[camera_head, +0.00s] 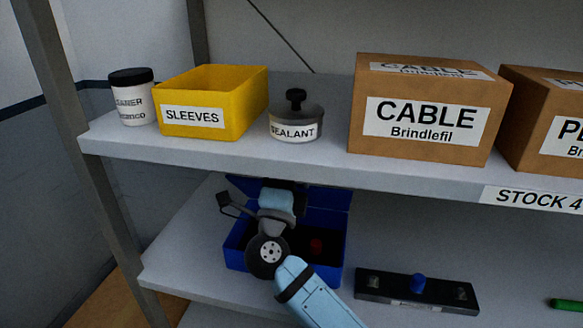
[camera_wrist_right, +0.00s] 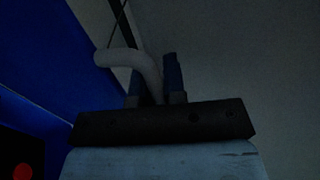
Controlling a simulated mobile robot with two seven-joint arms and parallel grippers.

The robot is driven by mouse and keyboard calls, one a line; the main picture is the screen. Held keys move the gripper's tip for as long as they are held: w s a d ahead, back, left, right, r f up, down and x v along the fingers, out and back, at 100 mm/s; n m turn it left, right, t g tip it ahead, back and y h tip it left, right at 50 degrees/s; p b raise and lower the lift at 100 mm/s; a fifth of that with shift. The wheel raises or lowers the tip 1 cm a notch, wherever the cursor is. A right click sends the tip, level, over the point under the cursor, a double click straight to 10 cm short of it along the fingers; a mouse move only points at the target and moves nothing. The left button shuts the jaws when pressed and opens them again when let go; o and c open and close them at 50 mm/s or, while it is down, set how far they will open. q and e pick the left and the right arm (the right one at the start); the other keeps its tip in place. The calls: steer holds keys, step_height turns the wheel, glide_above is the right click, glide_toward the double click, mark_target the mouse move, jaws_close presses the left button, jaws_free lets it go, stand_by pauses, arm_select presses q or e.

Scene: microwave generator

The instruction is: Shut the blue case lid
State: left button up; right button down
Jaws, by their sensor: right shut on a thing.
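The blue case (camera_head: 333,257) stands on the lower shelf with its lid (camera_head: 328,208) raised at the back; the lid's top edge is hidden by the upper shelf. My right arm reaches in over the case and covers part of its dark inside. In the right wrist view, the blue lid (camera_wrist_right: 62,62) fills the left side. My right gripper (camera_wrist_right: 155,78) is shut on a curved grey handle (camera_wrist_right: 115,57), which runs between its fingers towards the lid. Where the handle joins the lid is unclear. My left gripper is not in view.
A red thing (camera_head: 316,246) lies inside the case. A dark level-like bar (camera_head: 440,293) with a blue knob lies to its right. The upper shelf (camera_head: 320,164) overhangs closely, bearing a yellow bin (camera_head: 240,105), a sealant pot (camera_head: 296,117) and cable box (camera_head: 430,150).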

arm_select(q)
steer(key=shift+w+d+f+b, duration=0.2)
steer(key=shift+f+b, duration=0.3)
steer(key=shift+b, duration=0.4)
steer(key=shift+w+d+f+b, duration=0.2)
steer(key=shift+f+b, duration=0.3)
steer(key=shift+b, duration=0.45)
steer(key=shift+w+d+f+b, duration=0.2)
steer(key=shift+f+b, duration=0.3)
steer(key=shift+b, duration=0.4)
arm_select(e)
steer(key=shift+s+a+f+t+h, duration=0.2)
steer(key=shift+s+f+t, duration=0.25)
steer(key=shift+s+f, duration=0.2)
steer(key=shift+s+a+f+t+h, duration=0.1)
steer(key=shift+s+a+f+t, duration=0.1)
steer(key=shift+s+f+t, duration=0.4)
steer(key=shift+s+a+f+t+h, duration=0.1)
steer(key=shift+s+a+f+t, duration=0.2)
steer(key=shift+s+f, duration=0.35)
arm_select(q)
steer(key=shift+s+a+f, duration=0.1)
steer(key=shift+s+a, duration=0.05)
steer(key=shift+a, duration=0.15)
arm_select(e)
steer(key=shift+d+r, duration=0.1)
steer(key=c, duration=1.5)
jaws_free()
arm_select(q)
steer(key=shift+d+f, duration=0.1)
